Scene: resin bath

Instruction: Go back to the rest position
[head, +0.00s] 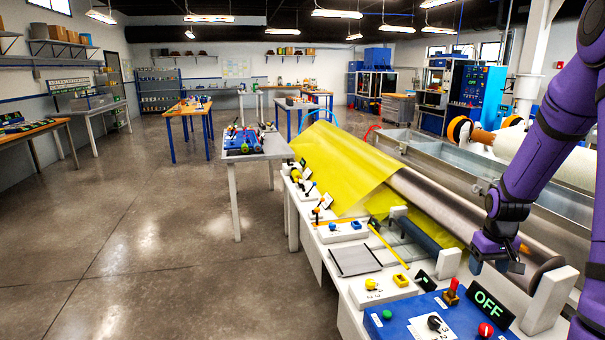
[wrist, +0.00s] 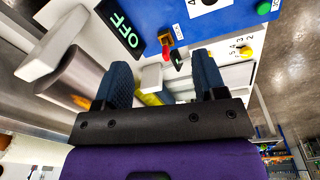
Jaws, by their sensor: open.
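My gripper (head: 497,264) hangs at the right of the head view, at the end of my purple arm, above the near end of the resin bath bench. In the wrist view my gripper (wrist: 164,76) shows two dark blue fingers standing apart, with nothing held between them. A blue control panel (head: 408,312) lies just below and in front of the gripper, and it also shows at the top of the wrist view (wrist: 220,32). The panel carries a red-and-yellow switch (head: 452,290) and a lit OFF sign (head: 487,305).
A grey metal roller (head: 440,205) with a yellow sheet (head: 335,165) runs along the bench beside my gripper. A white upright block (head: 548,300) stands near it at the right. A metal trough (head: 425,150) lies behind. Open floor (head: 150,230) is on the left.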

